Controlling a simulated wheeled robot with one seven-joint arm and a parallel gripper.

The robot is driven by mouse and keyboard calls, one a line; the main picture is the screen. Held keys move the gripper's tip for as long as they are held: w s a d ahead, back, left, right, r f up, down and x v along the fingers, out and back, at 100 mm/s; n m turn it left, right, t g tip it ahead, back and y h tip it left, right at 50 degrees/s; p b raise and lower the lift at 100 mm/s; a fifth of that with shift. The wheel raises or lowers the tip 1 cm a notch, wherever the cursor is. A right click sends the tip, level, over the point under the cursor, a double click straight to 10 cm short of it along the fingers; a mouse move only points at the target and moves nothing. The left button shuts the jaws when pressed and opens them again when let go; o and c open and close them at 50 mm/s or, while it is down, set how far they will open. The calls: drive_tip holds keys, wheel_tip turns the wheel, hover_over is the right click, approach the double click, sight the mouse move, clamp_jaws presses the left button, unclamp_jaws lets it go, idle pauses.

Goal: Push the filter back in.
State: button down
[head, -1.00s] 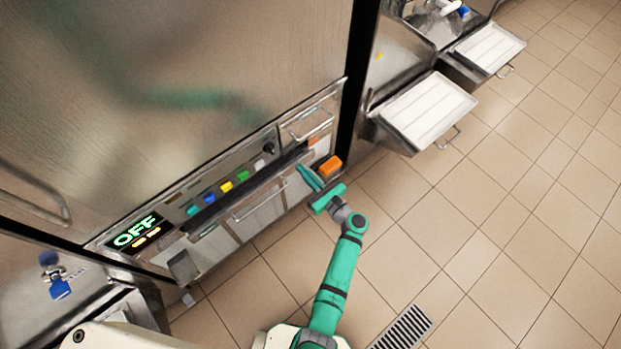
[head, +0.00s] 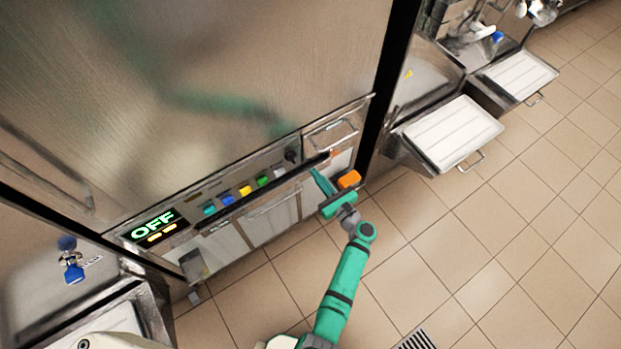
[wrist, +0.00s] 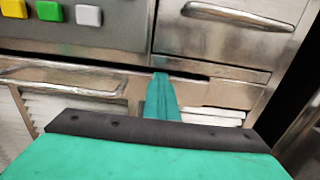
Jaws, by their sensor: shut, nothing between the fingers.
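An orange block (head: 349,180) juts out low at the right end of the large steel machine's front panel. It may be the filter's end, but I cannot tell for sure. My gripper (head: 315,172) is shut and empty, just left of the block, with its fingers pointing at the lower front of the machine. In the wrist view my gripper's closed fingers (wrist: 160,76) reach the dark gap under the drawer. I cannot tell whether they touch the panel. The orange block does not show in the wrist view.
A drawer with a bar handle (head: 333,137) sits above my gripper. White trays (head: 452,133) jut out at right. Tiled floor (head: 520,240) is open in front.

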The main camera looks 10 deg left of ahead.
drive_tip(key=shift+a, duration=0.1)
idle(0.3)
drive_tip(key=v, duration=1.3)
drive_tip(key=shift+s+f, duration=0.15)
drive_tip(key=shift+s, duration=0.35)
drive_tip(key=x, duration=1.3)
drive_tip(key=shift+w+a, duration=0.2)
drive_tip(key=shift+w, duration=0.1)
drive_tip(key=shift+s+a, duration=0.1)
drive_tip(key=shift+a, duration=0.05)
